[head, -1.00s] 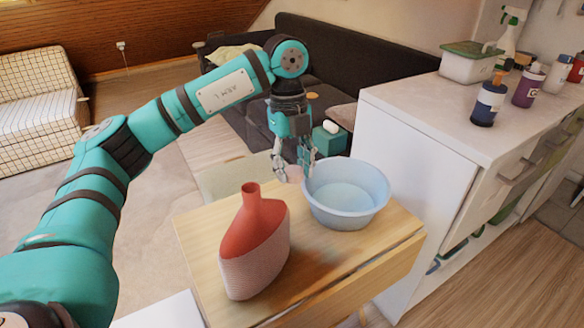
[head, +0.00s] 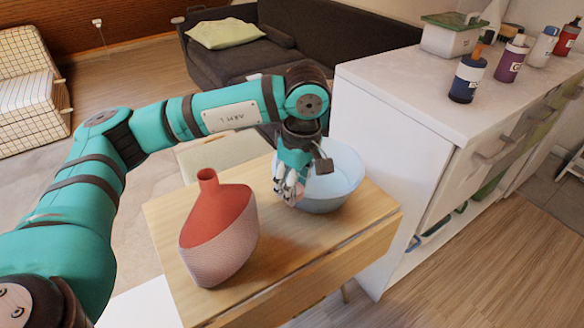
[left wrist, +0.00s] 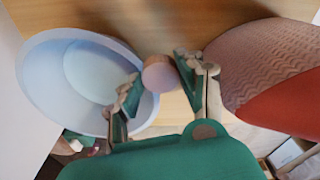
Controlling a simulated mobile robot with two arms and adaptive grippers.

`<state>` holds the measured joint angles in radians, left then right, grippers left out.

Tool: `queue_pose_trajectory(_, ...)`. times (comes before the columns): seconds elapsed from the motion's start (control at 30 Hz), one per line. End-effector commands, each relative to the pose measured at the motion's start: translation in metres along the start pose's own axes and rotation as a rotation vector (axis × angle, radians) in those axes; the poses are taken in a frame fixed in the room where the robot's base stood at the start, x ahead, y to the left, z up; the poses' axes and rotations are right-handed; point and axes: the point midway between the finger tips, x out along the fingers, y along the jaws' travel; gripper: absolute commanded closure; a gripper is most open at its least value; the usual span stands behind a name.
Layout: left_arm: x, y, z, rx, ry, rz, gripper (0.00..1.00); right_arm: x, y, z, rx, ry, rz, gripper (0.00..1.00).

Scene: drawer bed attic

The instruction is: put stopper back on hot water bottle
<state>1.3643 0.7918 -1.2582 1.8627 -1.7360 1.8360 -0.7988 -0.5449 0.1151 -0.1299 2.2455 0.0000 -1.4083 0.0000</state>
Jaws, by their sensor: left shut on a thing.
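The hot water bottle (head: 218,230) stands upright on the small wooden table, red above with a ribbed pinkish cover below. Its neck opening (head: 207,175) is bare. My left gripper (head: 289,196) is between the bottle and the blue bowl, pointing down. In the left wrist view, it is shut on a round pinkish stopper (left wrist: 160,74), held between the two fingertips. The bottle (left wrist: 265,75) lies to the right of the stopper there, apart from it. In the head view the fingers mostly hide the stopper. My right gripper is not in view.
A light blue bowl (head: 345,178) stands at the table's back right, close beside my left gripper; it also shows in the left wrist view (left wrist: 40,85). The wooden table (head: 300,240) is bare in front. A white cabinet (head: 385,90) with bottles stands to the right.

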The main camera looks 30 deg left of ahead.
Motion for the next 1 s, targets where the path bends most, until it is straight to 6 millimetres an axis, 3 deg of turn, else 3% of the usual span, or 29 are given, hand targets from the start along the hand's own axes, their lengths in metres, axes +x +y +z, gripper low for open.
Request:
queue_pose_trajectory(0.1,0.007,-0.007,0.009,0.354,0.002,0.033,0.71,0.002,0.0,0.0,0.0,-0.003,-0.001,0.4)
queue_pose_trajectory(0.27,0.013,-0.016,0.019,0.78,0.007,0.076,0.71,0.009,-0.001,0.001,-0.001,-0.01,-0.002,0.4)
queue_pose_trajectory(0.43,0.014,-0.033,0.031,1.187,0.017,0.116,0.71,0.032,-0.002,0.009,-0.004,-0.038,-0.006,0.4)
queue_pose_trajectory(0.67,0.012,-0.059,0.038,1.308,0.021,0.124,0.71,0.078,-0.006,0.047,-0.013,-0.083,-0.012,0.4)
queue_pose_trajectory(0.83,0.005,-0.083,0.044,1.308,0.021,0.123,0.71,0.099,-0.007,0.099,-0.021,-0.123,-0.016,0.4)
queue_pose_trajectory(1.0,-0.004,-0.11,0.05,1.31,0.021,0.128,0.71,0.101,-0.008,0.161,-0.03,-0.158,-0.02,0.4)
